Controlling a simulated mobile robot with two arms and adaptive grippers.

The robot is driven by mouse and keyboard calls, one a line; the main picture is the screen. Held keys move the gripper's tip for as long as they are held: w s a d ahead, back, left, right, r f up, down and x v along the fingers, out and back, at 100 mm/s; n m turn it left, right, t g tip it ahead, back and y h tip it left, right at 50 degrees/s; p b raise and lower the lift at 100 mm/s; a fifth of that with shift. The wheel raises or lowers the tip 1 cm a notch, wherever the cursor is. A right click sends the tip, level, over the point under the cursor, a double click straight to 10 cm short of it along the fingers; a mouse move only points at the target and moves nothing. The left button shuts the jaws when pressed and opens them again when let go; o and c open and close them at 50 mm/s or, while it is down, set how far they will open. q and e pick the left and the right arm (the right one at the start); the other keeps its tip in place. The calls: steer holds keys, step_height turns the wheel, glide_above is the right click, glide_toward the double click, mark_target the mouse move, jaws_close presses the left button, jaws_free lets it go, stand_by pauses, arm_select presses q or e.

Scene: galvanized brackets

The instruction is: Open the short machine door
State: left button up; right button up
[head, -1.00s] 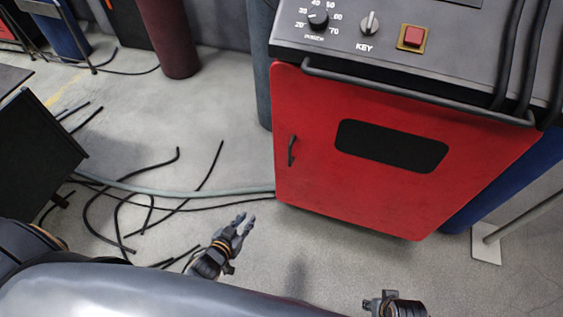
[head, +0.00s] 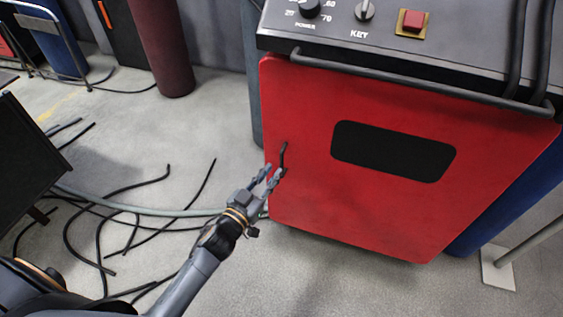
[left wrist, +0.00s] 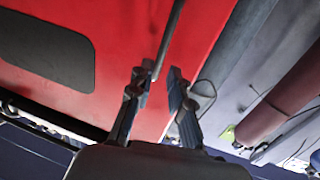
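The short machine door (head: 330,205) is a red panel with a dark window (head: 392,152), and it looks closed. Its black upright handle (head: 284,153) is near the door's left edge. My left gripper (head: 271,177) is at the lower end of this handle with its fingers apart. In the left wrist view the handle (left wrist: 169,38) runs down toward the gap of the open gripper (left wrist: 158,86), across the red door (left wrist: 115,30). I cannot tell whether a finger touches the handle. My right gripper is out of view.
The machine's top panel (head: 380,40) has a dial, a key switch and a red button (head: 413,20); a dark rail (head: 400,80) runs above the door. Black cables (head: 110,230) lie on the floor at left. A dark box (head: 25,165) stands at far left. Floor before the door is clear.

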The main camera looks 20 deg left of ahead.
mark_target(281, 162)
arm_select(q)
steer(key=x, duration=0.5)
steer(key=shift+w+b, duration=0.2)
steer(key=shift+b, duration=0.2)
steer(key=shift+w+d, duration=0.15)
steer(key=shift+w, duration=0.15)
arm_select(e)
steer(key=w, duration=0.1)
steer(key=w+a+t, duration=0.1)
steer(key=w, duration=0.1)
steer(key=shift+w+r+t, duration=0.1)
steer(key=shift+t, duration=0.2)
arm_select(q)
steer(key=shift+c, duration=0.4)
jaws_close()
